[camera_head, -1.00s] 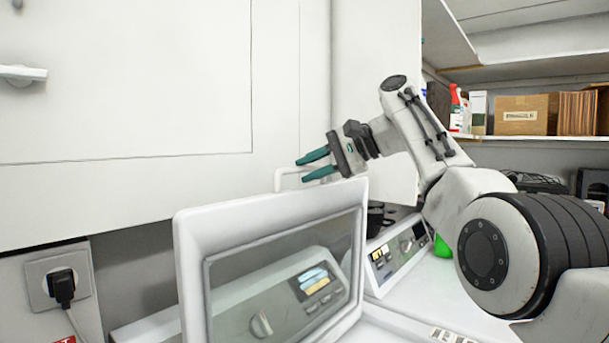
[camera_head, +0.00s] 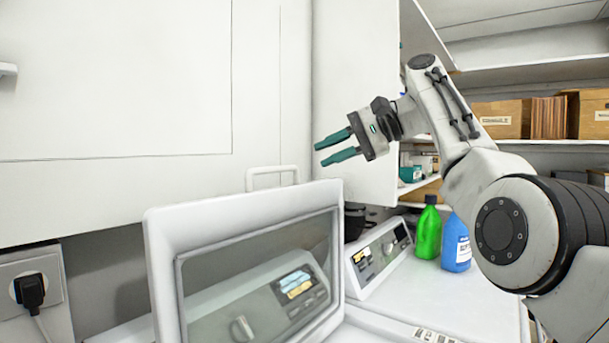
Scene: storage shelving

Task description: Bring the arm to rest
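My gripper (camera_head: 336,147) is at the end of my raised arm, above and behind the open lid of a white appliance. Its two teal fingers point left and stand apart with nothing between them. It is apart from the white cabinet door (camera_head: 355,90) behind it and touches nothing that I can see. My arm is bent, its forearm rising from the black-ringed joint at the right.
The raised lid (camera_head: 160,270) with a dark window stands below my gripper. A control panel (camera_head: 378,252), a green bottle (camera_head: 428,235) and a blue bottle (camera_head: 456,250) are behind and right. Shelves with cardboard boxes (camera_head: 500,118) are at the right. A plug (camera_head: 32,290) sits at lower left.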

